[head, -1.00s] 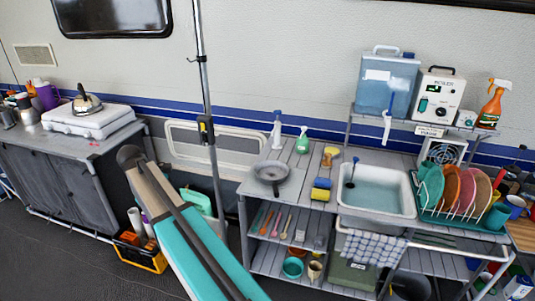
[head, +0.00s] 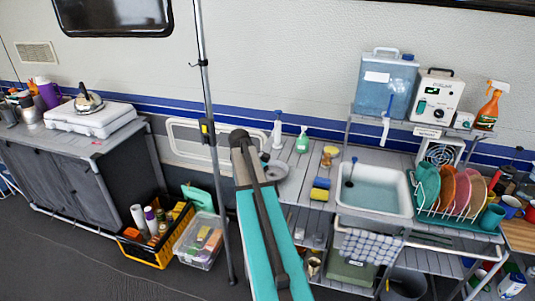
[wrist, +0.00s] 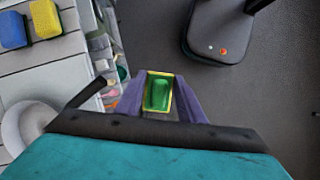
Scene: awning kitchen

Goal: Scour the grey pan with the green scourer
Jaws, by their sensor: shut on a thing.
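The grey pan (head: 281,168) sits at the left end of the slatted counter, mostly hidden behind my arm in the head view. In the wrist view its pale round rim (wrist: 22,122) shows at the lower left, cut by the frame edge. My gripper (wrist: 153,95) is shut on the green scourer (wrist: 157,94), a green block with a yellow border between the fingers. It is held over the floor just off the counter's edge, apart from the pan. In the head view the gripper and scourer are hidden by my arm.
A yellow sponge (head: 319,194) and a blue sponge (head: 321,183) lie right of the pan, before the basin (head: 375,192). Bottles (head: 302,141) stand behind. A pole (head: 211,150) rises left of my arm. Crates (head: 160,240) stand on the floor.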

